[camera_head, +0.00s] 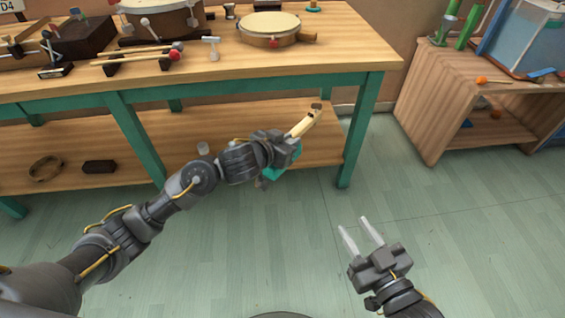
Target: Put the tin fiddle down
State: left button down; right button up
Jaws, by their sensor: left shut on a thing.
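The tin fiddle (303,124) is in my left gripper (287,146), in front of the workbench's right end. Its pale wooden neck points up and to the right, with a dark tip. A teal part shows below the gripper, and the gripper hides much of the rest. The fiddle appears held in the air, tilted. My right gripper (359,233) is over the floor at the lower right, its two pale fingers apart with nothing between them.
The workbench (345,50) has green legs and a lower shelf (60,150). On top are a round drum (268,28), mallets (140,57) and a small hammer-like piece (211,45). Its right front top is bare. A wooden cabinet (425,110) stands at right.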

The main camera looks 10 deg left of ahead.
pick_arm(q)
jog(key=r+n+y, duration=0.1)
jog(key=r, duration=0.1)
jog(key=r+n+t+y, duration=0.1)
jog(key=r, duration=0.1)
jog(key=s+r+y, duration=0.1)
jog(key=r, duration=0.2)
jog(key=shift+a+n, duration=0.25)
jog(key=shift+n, duration=0.15)
jog(key=s+a+r+n+y, duration=0.2)
jog(key=s+r+n+y, duration=0.1)
jog(key=r, duration=0.4)
jog(key=shift+s+a+r+n+t+y, duration=0.2)
jog(key=shift+a+r+n+t+y, duration=0.15)
jog(key=shift+y, duration=0.25)
